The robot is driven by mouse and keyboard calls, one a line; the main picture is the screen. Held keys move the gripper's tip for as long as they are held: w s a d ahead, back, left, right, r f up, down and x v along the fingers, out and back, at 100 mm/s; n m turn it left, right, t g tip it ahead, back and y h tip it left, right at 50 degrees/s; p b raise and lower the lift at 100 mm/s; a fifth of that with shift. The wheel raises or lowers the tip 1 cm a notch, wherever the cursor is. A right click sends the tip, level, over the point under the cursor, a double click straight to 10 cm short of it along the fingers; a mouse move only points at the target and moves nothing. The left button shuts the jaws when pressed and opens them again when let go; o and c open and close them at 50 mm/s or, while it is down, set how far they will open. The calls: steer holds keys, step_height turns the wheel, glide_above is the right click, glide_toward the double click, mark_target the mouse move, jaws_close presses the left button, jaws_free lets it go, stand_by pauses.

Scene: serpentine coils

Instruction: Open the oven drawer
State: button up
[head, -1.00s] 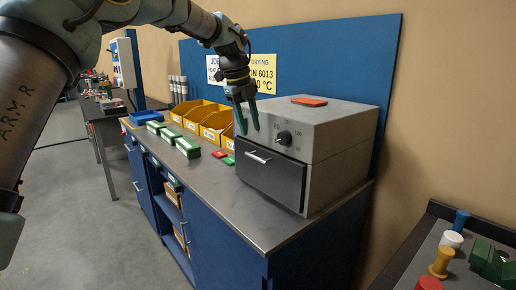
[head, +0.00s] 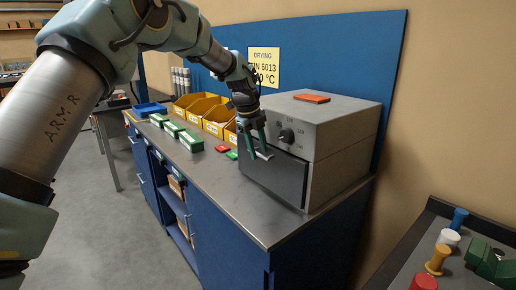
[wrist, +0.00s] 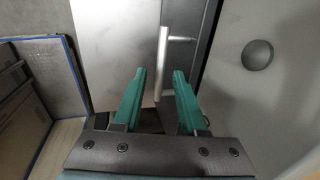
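The grey oven (head: 325,120) stands on the bench, and its dark drawer front (head: 275,178) looks closed. A silver bar handle (head: 265,156) sits near the drawer's top edge, partly hidden by my gripper. My gripper (head: 256,152) is in front of it, pointing down, fingers apart. In the wrist view the handle (wrist: 162,60) runs between the lines of my two open green fingers (wrist: 158,80), and its near end lies between the tips. I cannot tell whether either finger touches it. The oven's round knob (wrist: 257,55) is to the right there.
A red-orange block (head: 312,98) lies on the oven. Yellow bins (head: 215,120), green-and-white boxes (head: 190,141) and a small red piece (head: 222,148) are left of the oven. Coloured pegs (head: 437,260) stand on a dark table at the right. The bench top before the drawer is clear.

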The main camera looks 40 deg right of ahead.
jaws_close()
stand_by(1.2)
